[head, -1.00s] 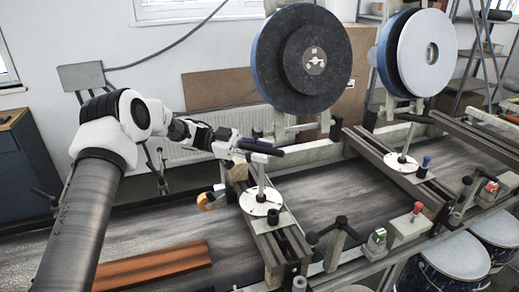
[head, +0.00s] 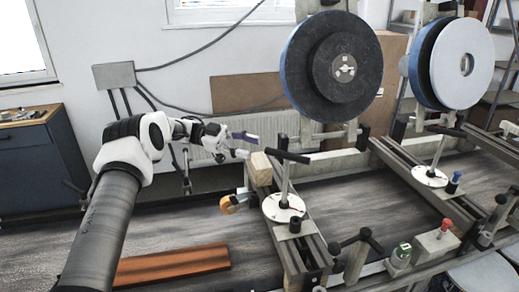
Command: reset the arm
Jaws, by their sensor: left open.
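My left arm comes in from the left of the head view. Its gripper (head: 243,145) is open, with its fingers apart and nothing between them. It is above the conveyor's far edge, just left of and above a pale wooden block (head: 260,169). The block is at the far end of a metal rail on the conveyor machine. My right gripper is not in the picture.
An orange-brown plank (head: 172,264) lies on the grey conveyor belt (head: 165,232). An orange ring-shaped part (head: 229,204) is beside the rail. Large dark (head: 345,70) and white (head: 462,63) discs stand behind.

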